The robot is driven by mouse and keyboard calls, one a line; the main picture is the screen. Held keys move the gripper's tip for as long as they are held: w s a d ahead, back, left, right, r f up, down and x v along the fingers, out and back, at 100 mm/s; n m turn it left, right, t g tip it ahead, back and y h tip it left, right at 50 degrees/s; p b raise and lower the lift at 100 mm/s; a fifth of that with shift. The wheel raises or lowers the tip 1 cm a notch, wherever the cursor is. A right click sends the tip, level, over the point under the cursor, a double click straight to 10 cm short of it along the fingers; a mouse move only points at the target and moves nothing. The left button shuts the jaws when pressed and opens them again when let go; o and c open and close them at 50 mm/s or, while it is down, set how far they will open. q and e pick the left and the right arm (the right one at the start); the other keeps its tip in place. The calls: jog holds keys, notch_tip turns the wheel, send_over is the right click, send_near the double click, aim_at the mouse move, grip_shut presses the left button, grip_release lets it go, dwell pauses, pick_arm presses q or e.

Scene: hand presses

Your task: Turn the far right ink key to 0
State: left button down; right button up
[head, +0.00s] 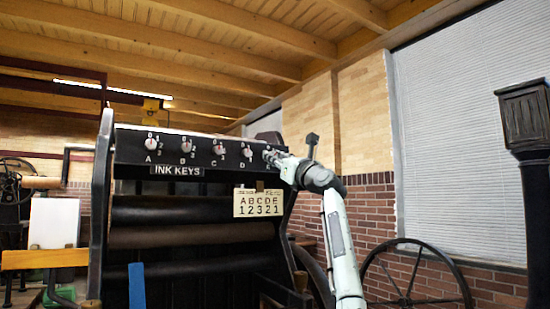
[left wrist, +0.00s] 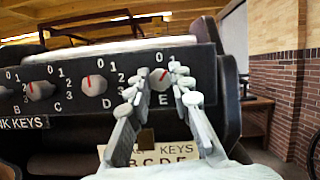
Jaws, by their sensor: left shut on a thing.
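The far right ink key, the E knob (left wrist: 160,79), is a pale round knob on the black panel, above the letter E. In the head view my left gripper (head: 271,156) is at the right end of the panel and covers the E knob. My right gripper is not in view.
The D knob (left wrist: 93,85) is close left of my fingers, with more knobs further left. A card (head: 258,203) reading ABCDE 12321 hangs below the panel. Dark rollers (head: 190,237) lie under it. A spoked wheel (head: 408,272) stands to the right.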

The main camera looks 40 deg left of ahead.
pick_arm(q)
jog(key=shift+n, duration=0.3)
jog(key=shift+w+n+g+p, duration=0.15)
jog(key=shift+n+g, duration=0.75)
jog(key=shift+n, duration=0.8)
jog(key=shift+s+n+g+p, duration=0.1)
jog(key=shift+n+g+p, duration=0.1)
jog(key=shift+n+g, duration=1.1)
jog(key=shift+w+n+g+p, duration=0.15)
jog(key=shift+n+g, duration=0.35)
jog(key=shift+n, duration=1.6)
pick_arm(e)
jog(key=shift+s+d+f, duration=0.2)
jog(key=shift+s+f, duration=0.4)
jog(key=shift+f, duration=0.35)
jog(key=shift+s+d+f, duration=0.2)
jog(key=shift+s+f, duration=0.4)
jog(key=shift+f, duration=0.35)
pick_arm(q)
jog(key=shift+n, duration=0.3)
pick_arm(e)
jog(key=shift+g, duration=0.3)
pick_arm(q)
jog(key=c, duration=1.3)
grip_release()
jog(key=shift+d, duration=0.1)
jog(key=shift+c, duration=0.2)
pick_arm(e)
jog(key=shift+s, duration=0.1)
